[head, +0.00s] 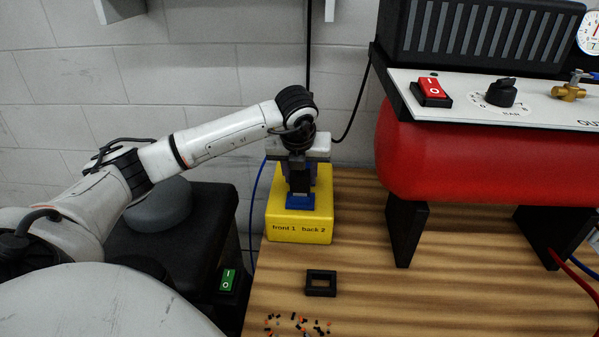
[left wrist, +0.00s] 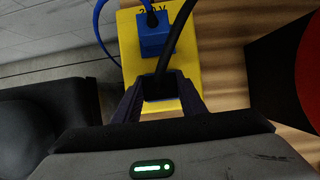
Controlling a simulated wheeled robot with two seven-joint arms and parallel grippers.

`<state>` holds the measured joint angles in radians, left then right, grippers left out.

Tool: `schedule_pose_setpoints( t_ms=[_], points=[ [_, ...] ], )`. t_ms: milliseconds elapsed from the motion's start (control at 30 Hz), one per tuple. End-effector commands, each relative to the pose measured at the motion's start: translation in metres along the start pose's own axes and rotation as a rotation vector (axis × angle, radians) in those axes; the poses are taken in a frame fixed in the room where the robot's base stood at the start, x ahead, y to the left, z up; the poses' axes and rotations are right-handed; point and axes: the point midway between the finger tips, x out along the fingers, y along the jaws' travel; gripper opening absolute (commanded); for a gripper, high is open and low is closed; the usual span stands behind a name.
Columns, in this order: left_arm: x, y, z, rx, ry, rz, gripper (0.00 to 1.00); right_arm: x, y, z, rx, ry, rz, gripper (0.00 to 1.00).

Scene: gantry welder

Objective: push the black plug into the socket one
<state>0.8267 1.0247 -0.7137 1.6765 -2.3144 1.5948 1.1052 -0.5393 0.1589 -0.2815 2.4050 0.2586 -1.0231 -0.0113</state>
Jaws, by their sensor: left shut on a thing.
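The yellow socket box (head: 283,222), marked "front 1 back 2", stands on the wooden bench. A blue socket (head: 300,202) shows at its front, directly below my left gripper (head: 299,188). My left gripper points down and is shut on the black plug (left wrist: 160,87), whose black cable runs up past the fingers in the left wrist view. A blue block (left wrist: 156,36) with a dark cord end in it sits beyond the plug on the box. The fingers hide the plug's lower end, so I cannot tell whether it is inside the socket. My right gripper is not in view.
A red tank (head: 480,160) on black feet, with a control panel (head: 455,100) above it, stands close on the right. A black rectangular frame (head: 320,283) and small scraps (head: 297,324) lie in front. A dark cabinet (head: 190,240) stands left. A blue cable (head: 254,205) runs beside the box.

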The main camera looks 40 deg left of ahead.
Motion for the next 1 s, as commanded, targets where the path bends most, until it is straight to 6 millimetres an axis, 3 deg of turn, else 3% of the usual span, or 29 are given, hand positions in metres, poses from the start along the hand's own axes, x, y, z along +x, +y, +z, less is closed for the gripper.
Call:
schedule_pose_setpoints(
  t_ms=[33,500,533,633,1000],
  points=[
    [0.0077,0.0005,-0.0035,0.000,0.000,0.002,0.13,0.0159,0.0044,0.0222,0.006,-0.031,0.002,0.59],
    [0.0176,0.0012,-0.0081,0.000,0.001,0.004,0.13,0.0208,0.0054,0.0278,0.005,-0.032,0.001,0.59],
    [0.0175,0.0012,-0.0081,0.000,0.001,0.004,0.41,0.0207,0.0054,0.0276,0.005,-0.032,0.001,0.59],
    [0.0175,0.0012,-0.0081,0.000,0.001,0.004,0.57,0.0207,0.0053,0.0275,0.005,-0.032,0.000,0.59],
    [0.0170,0.0006,-0.0081,0.000,0.001,0.002,0.59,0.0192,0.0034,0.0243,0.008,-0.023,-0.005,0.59]
  ],
)
